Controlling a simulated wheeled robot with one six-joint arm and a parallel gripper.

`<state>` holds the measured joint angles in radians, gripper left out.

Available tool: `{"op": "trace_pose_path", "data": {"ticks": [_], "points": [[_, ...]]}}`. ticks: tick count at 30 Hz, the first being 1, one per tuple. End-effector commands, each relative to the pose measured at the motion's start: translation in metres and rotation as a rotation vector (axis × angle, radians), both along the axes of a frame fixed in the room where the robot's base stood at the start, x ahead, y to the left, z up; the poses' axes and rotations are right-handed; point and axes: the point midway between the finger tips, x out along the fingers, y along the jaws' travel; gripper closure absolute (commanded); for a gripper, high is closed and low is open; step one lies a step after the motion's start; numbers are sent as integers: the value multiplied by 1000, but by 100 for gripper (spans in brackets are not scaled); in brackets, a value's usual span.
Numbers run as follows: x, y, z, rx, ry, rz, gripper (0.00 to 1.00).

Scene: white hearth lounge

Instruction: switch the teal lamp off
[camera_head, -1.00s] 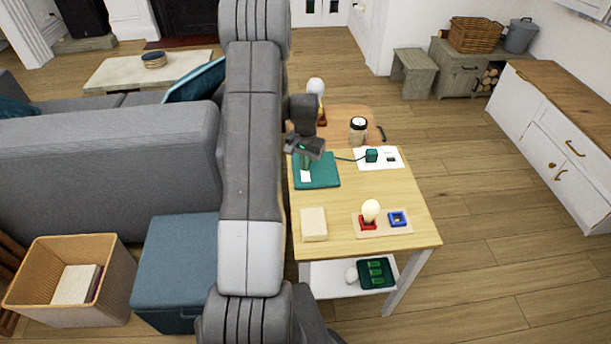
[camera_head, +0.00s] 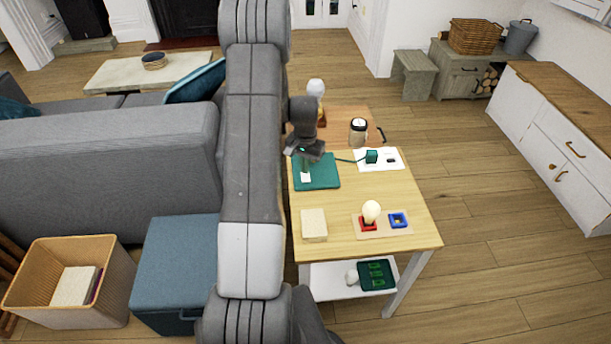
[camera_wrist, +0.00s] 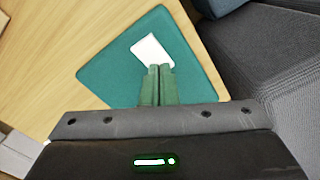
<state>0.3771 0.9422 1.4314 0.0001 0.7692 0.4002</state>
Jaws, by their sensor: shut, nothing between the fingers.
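A flat teal square (camera_head: 318,178) lies on the near wooden table, with a white patch (camera_head: 306,177) on it. The wrist view also shows the teal square (camera_wrist: 105,75) and the white patch (camera_wrist: 152,50). A dark cord runs from its edge to a small teal block (camera_head: 371,156) on a white sheet. I cannot pick out an upright teal lamp; my arm and gripper may hide part of it. My gripper (camera_wrist: 159,70) is shut and empty, its green fingers over the teal square by the white patch. I cannot tell whether they touch it.
A jar (camera_head: 358,131) and a white-topped object (camera_head: 316,90) stand behind. The grey sofa (camera_head: 110,170) is at left. Floor is clear at right.

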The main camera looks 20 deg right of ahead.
Motion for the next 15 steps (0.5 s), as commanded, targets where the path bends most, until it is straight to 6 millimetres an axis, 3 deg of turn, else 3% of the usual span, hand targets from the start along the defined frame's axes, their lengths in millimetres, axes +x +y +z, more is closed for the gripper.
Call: {"op": "trace_pose_path", "data": {"ticks": [15], "points": [[1, 0, 45, -1, -2, 0, 100]]}}
